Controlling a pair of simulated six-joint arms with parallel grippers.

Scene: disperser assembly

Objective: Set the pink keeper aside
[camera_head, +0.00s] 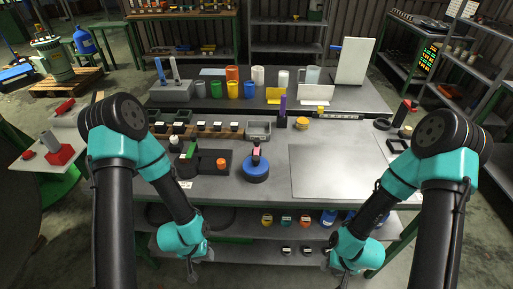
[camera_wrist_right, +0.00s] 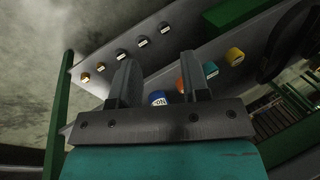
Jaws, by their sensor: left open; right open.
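The pink keeper (camera_head: 256,152) is a small pink piece at the top of a dark upright part on a round blue base (camera_head: 256,172), near the middle of the workbench. My left gripper (camera_head: 193,272) hangs low at the bench's front, to the left of and well apart from the keeper; its fingers are small in the head view. My right gripper (camera_head: 338,272) hangs low at the front right, also apart from it. In the right wrist view, the right gripper (camera_wrist_right: 160,85) has its two fingers spread with nothing held between them.
A dark tray (camera_head: 215,171) with a green piece and an orange piece lies left of the base. A flat pale panel (camera_head: 338,171) leaves clear room on the right. A lower shelf (camera_head: 285,232) holds small coloured caps.

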